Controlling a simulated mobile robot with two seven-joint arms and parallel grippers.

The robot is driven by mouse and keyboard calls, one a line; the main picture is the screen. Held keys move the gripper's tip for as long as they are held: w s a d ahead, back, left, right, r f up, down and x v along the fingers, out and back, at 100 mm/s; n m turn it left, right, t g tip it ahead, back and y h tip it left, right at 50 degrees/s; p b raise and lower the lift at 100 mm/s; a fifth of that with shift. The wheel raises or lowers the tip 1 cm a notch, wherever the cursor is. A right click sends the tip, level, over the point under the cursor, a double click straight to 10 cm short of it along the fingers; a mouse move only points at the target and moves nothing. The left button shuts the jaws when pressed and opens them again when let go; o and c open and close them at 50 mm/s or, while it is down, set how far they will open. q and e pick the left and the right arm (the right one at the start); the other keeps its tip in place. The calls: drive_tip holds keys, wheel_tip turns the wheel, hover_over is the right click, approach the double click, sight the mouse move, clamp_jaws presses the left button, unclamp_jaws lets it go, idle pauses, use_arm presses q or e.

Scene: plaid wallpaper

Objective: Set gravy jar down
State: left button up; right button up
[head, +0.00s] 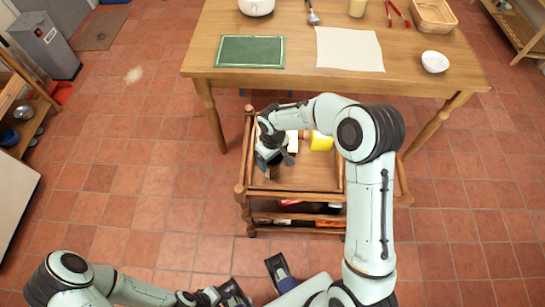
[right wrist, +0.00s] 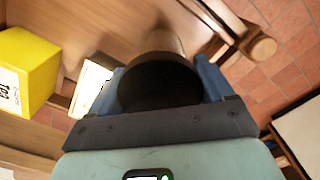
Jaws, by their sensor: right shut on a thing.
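The gravy jar shows in the right wrist view as a round dark lid (right wrist: 160,82) with a brownish body beyond it. It is between the blue fingers of my right gripper (right wrist: 165,88), which is shut on it. In the head view my right gripper (head: 271,160) is over the left part of the wooden cart's top tray (head: 310,185). The jar is mostly hidden there by the gripper. I cannot tell whether its base touches the tray. My left gripper (head: 238,294) is low at the bottom edge, partly cut off, and its jaw state is unclear.
A yellow box (head: 321,141) and a pale item (head: 292,141) are on the cart's far side. Behind stands a wooden table (head: 300,82) with a green board (head: 250,52), a cream mat (head: 349,49) and a white bowl (head: 434,61). The tray's near right part looks clear.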

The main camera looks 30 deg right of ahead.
drive_tip(key=o, duration=1.2)
drive_tip(key=shift+o, duration=0.2)
wheel_tip(320, 180, up, 12)
drive_tip(key=shift+r+p, duration=0.1)
drive_tip(key=shift+p, duration=0.55)
drive_tip(key=shift+s, duration=0.1)
